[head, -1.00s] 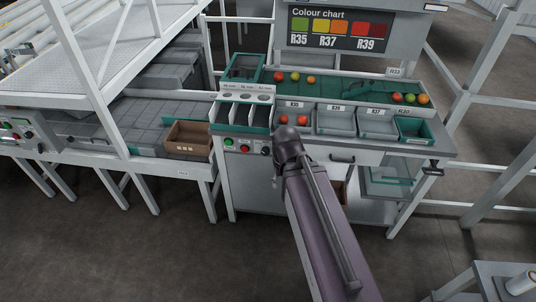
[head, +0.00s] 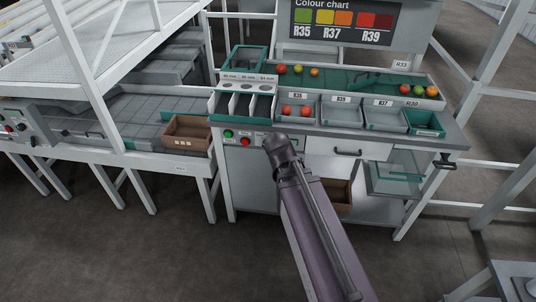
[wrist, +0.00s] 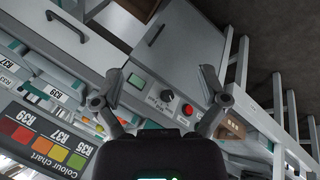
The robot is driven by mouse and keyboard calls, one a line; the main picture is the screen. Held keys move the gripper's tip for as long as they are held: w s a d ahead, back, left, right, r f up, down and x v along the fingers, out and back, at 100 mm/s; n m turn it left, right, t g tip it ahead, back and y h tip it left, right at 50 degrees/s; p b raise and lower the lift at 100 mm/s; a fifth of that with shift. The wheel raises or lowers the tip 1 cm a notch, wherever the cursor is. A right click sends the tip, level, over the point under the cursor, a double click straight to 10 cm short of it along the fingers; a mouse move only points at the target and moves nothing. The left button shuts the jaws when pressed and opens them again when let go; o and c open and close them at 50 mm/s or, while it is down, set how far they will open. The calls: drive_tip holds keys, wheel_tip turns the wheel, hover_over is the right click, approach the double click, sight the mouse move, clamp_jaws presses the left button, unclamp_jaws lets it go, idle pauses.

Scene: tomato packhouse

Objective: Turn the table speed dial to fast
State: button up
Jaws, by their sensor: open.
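The table speed dial (wrist: 167,95) is a small dark knob on the pale control panel in the wrist view, with printed lettering beside it. Its pointer is too small to read. My gripper (wrist: 161,76) is open and empty; its two fingers spread either side of the dial in the picture, apart from the panel as far as I can tell. A red button (wrist: 187,109) sits beside the dial. In the head view, green (head: 228,133) and red (head: 245,142) buttons show on the bench front, while my arm's end covers the dial and the fingers.
A small green display (wrist: 136,81) lies on the panel's other side, near a drawer with a black handle (head: 347,153). Tomatoes lie in the green trough (head: 340,81) and a grey bin. A brown crate (head: 187,132) stands on the left conveyor. Open floor lies in front.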

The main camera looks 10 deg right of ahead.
drive_tip(key=w+d+f+n+t+h+b, duration=0.1)
drive_tip(key=w+f+n+t+h+b, duration=0.3)
drive_tip(key=w+f+n+t+b, duration=0.9)
drive_tip(key=w+a+f+n+t+y+b, duration=0.1)
drive_tip(key=w+a+n+b, duration=0.3)
drive_tip(key=b, duration=1.3)
drive_tip(key=a+f+n+y, duration=0.1)
drive_tip(key=a+n, duration=0.3)
drive_tip(key=shift+w, duration=0.2)
